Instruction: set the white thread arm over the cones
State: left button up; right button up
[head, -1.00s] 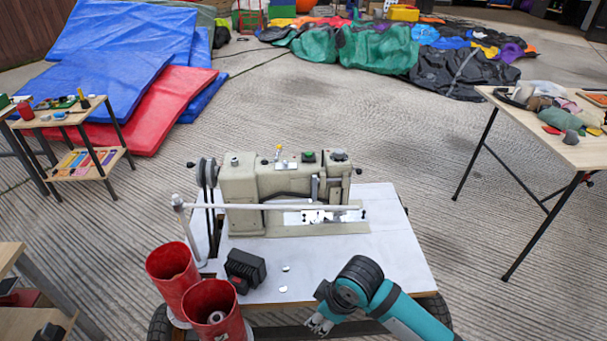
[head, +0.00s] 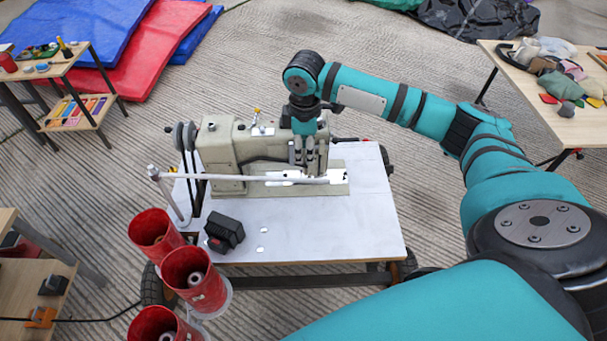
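The white thread arm (head: 245,179) is a thin bar. It runs from a post at the left of the table across the front of the beige sewing machine (head: 220,153). The red cones (head: 193,280) stand at the lower left, and the bar is not over them. My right gripper (head: 310,170) points down in front of the machine head, by the bar's free right end. Its fingers look close together. I cannot tell whether they touch the bar or how far apart they are. My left gripper is not in view.
The white sewing table (head: 320,232) carries a black box (head: 224,231) and small pale discs. Its front right is clear. A wooden table with cloth pieces (head: 563,128) stands right; a small stand (head: 65,98) stands left. Blue and red mats (head: 125,55) lie behind.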

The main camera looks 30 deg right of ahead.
jog(key=f, duration=1.1)
jog(key=shift+w+d+f+b, duration=0.25)
jog(key=shift+w+f+b, duration=0.1)
jog(key=shift+b, duration=0.05)
jog(key=shift+c, duration=0.3)
grip_shut()
